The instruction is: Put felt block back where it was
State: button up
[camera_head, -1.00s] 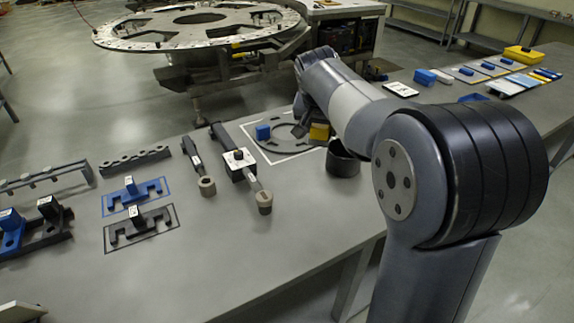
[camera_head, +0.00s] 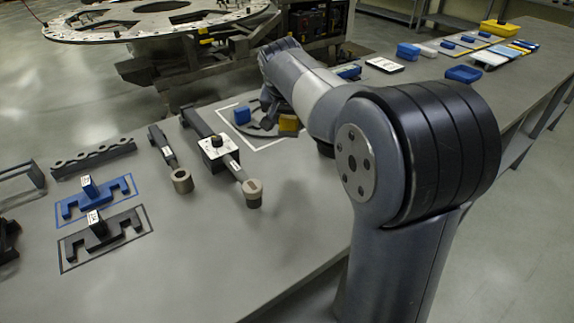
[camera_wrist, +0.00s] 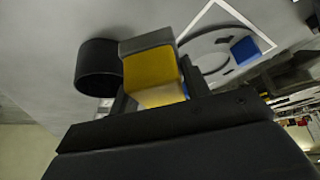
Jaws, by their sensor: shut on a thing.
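The felt block (camera_wrist: 152,72), yellow with a grey layer on its end, sits between the fingers of my gripper (camera_wrist: 158,90) in the wrist view. My gripper is shut on it. In the head view the yellow of the block (camera_head: 288,124) shows under my wrist, over the right part of a grey ring plate (camera_head: 262,131). The arm hides most of my gripper there. A blue block (camera_head: 242,115) is at the ring's left edge; it also shows in the wrist view (camera_wrist: 246,50). I cannot tell how high the felt block is held.
A black round cup (camera_wrist: 98,68) stands close beside the felt block in the wrist view; my arm mostly hides it in the head view. Two long tools (camera_head: 222,155) lie left of the ring. Blue and black fixtures (camera_head: 98,230) are further left. The front bench is clear.

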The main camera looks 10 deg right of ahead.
aim_at(291, 156)
notch_tip(291, 156, down, 10)
jog(key=shift+r+b, duration=0.1)
jog(key=shift+b, duration=0.4)
jog(key=shift+f, duration=0.25)
jog(key=o, duration=1)
jog(key=shift+o, duration=0.2)
jog(key=shift+r, duration=0.1)
jog(key=v, duration=1.2)
jog(key=shift+p, duration=0.35)
jog(key=shift+r, duration=0.1)
